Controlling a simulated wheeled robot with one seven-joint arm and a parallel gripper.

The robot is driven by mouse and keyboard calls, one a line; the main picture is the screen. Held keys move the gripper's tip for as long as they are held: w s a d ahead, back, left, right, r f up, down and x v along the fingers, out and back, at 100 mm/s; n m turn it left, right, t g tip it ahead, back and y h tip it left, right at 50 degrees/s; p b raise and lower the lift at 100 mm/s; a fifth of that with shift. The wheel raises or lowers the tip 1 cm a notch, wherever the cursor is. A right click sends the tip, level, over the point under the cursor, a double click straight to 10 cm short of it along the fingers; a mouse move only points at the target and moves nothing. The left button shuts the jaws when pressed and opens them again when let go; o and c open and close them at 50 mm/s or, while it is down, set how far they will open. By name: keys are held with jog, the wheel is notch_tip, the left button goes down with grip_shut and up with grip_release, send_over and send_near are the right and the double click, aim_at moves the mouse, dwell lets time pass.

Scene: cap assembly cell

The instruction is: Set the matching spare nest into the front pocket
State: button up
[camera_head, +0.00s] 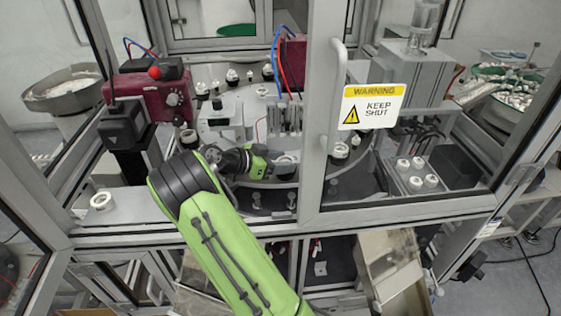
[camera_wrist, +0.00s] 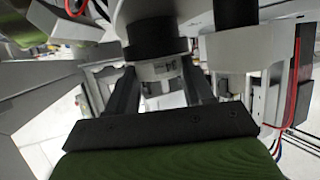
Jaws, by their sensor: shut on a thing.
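My gripper (camera_head: 276,162) reaches into the cell from the left, at the front part of the round dial plate. In the wrist view its two dark fingers (camera_wrist: 158,88) are shut on a white round nest (camera_wrist: 158,69) with small dark marks. A black cylindrical part (camera_wrist: 157,36) shows just beyond the nest; I cannot tell whether they touch. In the head view the held nest is a small pale shape (camera_head: 286,160) at the fingertips. The front pocket is hidden by the gripper, and I cannot tell whether the nest is seated.
Several white spare nests (camera_head: 417,163) stand on a grey block at right. A single white ring (camera_head: 102,201) lies on the left front ledge. The door frame with the warning sign (camera_head: 371,106) stands close right of my gripper. Dark red units (camera_head: 155,98) stand at left and behind.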

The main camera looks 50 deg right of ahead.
jog(key=o, duration=1)
jog(key=shift+w+f, duration=0.15)
